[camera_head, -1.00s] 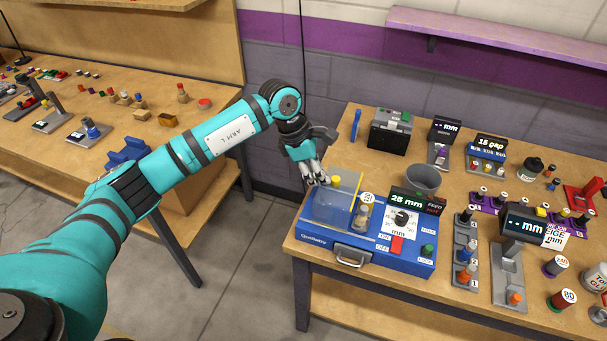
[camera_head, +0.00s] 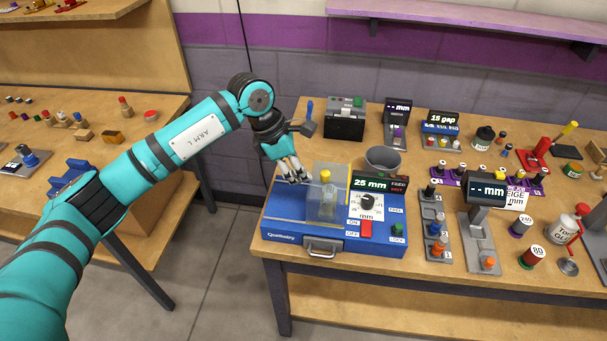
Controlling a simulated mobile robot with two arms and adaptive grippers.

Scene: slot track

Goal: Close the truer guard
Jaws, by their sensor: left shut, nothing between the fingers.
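The truer is a blue machine (camera_head: 300,232) at the front left of the right-hand table. Its guard is a clear box (camera_head: 316,207), standing in the middle of the truer's top with a yellow knob (camera_head: 325,177) showing at it. A small grey part shows dimly through the guard. My left gripper (camera_head: 295,177) is shut and empty, pointing down just left of the guard's upper part. I cannot tell whether its fingertips touch the guard. My right gripper is not in view.
A "25 mm" display (camera_head: 372,184) and a dial panel (camera_head: 366,207) with a red switch stand right of the guard. A grey cup (camera_head: 383,161) and a black box (camera_head: 344,122) stand behind. Gauges and several small parts fill the table's right.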

